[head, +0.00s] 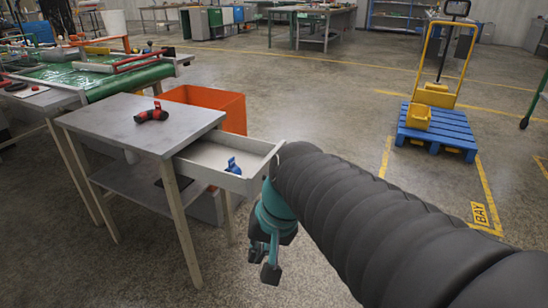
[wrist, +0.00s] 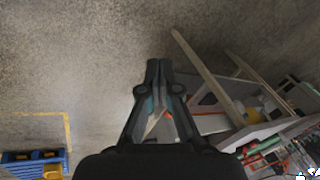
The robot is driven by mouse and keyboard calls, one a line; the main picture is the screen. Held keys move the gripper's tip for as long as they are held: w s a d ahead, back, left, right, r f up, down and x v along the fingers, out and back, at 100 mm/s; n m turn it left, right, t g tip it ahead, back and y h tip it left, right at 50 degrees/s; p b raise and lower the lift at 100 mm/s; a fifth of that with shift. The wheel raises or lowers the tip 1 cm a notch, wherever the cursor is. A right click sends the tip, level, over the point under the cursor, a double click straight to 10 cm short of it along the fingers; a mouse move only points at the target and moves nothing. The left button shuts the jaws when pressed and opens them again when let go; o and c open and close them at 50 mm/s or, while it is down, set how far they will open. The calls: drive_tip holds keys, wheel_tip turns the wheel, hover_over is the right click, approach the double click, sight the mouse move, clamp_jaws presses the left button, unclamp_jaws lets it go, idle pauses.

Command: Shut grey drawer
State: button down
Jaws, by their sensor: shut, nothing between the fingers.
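The grey drawer (head: 228,178) is pulled out from the right side of the grey table (head: 100,122) in the head view. A small blue object (head: 233,166) lies inside it. My gripper (head: 266,264) hangs beyond the drawer's outer end, lower than the drawer and to its right in the picture. In the wrist view my gripper (wrist: 158,66) is shut and empty, with its fingertips together over the floor. My dark sleeved arm passes close to the drawer's front corner in the head view and hides part of that end.
A red and black curved hose piece (head: 152,115) lies on the tabletop. An orange bin (head: 205,104) stands behind the drawer. A blue pallet (head: 437,130) with a yellow trolley is at the right. Open floor lies between them.

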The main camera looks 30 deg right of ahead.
drive_tip(key=w+d+m+y, duration=0.2)
drive_tip(key=w+m+y, duration=0.2)
drive_tip(key=w+m, duration=0.2)
drive_tip(key=m+t+y, duration=0.5)
drive_tip(key=m+t, duration=0.6)
drive_tip(key=m, duration=0.6)
approach(275, 154)
drive_tip(key=x, duration=0.7)
drive_tip(key=shift+w+a+f, duration=0.1)
drive_tip(key=shift+w, duration=0.1)
